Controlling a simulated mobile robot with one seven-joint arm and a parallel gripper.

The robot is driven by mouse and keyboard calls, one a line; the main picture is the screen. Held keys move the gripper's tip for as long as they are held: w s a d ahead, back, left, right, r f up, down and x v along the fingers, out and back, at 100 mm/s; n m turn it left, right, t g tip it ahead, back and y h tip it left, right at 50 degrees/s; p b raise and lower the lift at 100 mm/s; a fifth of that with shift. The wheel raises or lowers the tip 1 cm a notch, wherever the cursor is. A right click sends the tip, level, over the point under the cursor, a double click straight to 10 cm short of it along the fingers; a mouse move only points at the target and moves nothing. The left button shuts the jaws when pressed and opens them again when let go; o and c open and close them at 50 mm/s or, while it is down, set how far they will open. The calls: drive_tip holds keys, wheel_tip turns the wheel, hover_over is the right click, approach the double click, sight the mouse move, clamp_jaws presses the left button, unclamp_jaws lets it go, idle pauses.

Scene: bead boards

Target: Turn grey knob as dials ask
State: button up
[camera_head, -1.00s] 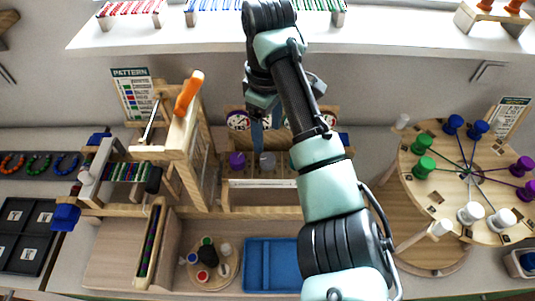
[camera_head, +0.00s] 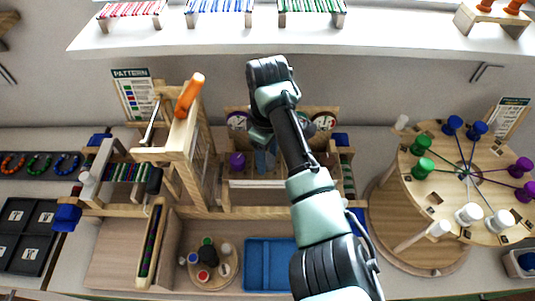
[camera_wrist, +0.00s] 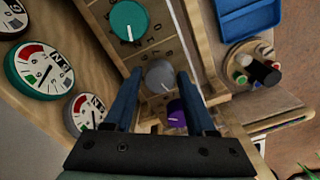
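The grey knob (camera_wrist: 160,74) sits on a wooden panel in the wrist view, with a white pointer line on its face and marks around it. My gripper (camera_wrist: 159,76) is open, its two blue fingers on either side of the knob with small gaps showing. In the head view my gripper (camera_head: 265,160) is down at the panel and largely hides the grey knob. Round dials with needles and red and green bands stand beside the panel: a green-rimmed one (camera_wrist: 40,70), a smaller one (camera_wrist: 86,112) and one at the corner (camera_wrist: 12,16).
A green knob (camera_wrist: 128,20) and a purple knob (camera_wrist: 177,113) flank the grey one closely. A blue tray (camera_head: 270,265) and a round wooden holder (camera_head: 228,269) lie in front. A wooden frame with an orange handle (camera_head: 189,95) stands to the left.

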clamp_jaws()
drive_tip(key=shift+r+m+p, duration=0.1)
drive_tip(key=shift+m+p, duration=0.2)
drive_tip(key=shift+m+p, duration=0.45)
drive_tip(key=shift+m, duration=0.05)
drive_tip(key=m+p, duration=0.2)
drive_tip(key=m, duration=0.2)
drive_tip(key=shift+r+p, duration=0.1)
drive_tip(key=shift+p, duration=0.3)
drive_tip(key=m+p, duration=0.1)
drive_tip(key=m, duration=0.3)
drive_tip(key=shift+m+p, duration=0.3)
drive_tip(key=shift+p, duration=0.1)
drive_tip(key=shift+m+p, duration=0.4)
drive_tip(key=shift+m, duration=1.3)
drive_tip(key=shift+w, duration=0.1)
